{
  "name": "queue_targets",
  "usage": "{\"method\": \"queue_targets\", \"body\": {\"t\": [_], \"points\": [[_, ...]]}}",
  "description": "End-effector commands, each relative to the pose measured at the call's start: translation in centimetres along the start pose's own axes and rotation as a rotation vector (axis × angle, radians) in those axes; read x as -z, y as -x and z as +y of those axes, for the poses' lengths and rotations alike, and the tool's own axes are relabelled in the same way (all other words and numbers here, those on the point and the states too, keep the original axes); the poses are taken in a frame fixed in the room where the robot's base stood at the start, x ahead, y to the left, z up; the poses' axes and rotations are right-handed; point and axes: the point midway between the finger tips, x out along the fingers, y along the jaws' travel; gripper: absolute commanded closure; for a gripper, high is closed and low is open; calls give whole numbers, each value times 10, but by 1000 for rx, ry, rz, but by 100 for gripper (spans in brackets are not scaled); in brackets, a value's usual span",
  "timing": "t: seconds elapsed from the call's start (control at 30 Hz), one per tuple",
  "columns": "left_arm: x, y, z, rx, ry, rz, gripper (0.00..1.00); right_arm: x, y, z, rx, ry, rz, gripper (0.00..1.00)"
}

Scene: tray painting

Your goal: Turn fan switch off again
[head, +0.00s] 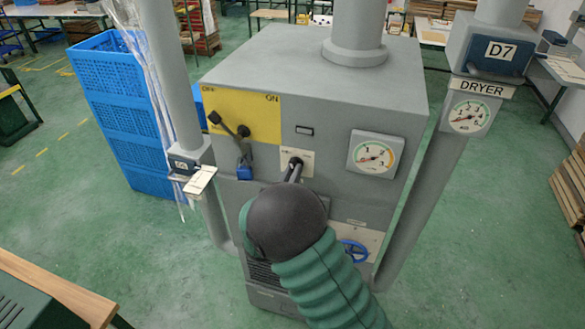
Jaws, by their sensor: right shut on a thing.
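The grey dryer cabinet (330,85) stands in the middle of the head view. A small cream switch plate (308,160) sits on its front, with a dark switch knob (295,160) on it. I take this for the fan switch; its label is too small to read. My right gripper (294,170) reaches up from below and is shut on the knob. The fingers and my dark wrist hide part of the plate and the panel below, so the knob's exact setting cannot be told. My left gripper is not in view.
A yellow OFF/ON plate (262,118) with a black lever (228,125) and blue padlock (244,172) is left of the switch. A gauge (374,156) is to the right, a blue handwheel (354,250) below. Blue crates (115,110) stand left. Pipes flank the cabinet.

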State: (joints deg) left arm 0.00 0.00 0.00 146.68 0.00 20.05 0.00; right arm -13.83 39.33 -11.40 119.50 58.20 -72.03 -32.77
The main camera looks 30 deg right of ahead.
Motion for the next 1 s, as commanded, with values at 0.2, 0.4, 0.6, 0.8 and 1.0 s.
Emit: {"method": "queue_targets", "body": {"t": [0.2, 0.4, 0.6, 0.8, 1.0], "points": [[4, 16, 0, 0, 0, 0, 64, 1, 1, -1, 6, 192, -3, 100], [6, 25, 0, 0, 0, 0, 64, 1, 1, -2, 7, 333, -2, 100], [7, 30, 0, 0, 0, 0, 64, 0, 1, -2, 7, 425, -2, 100], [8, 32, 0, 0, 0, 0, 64, -1, 1, -3, 8, 469, -1, 100], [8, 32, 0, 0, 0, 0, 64, -1, 1, -3, 9, 481, -1, 100]]}}
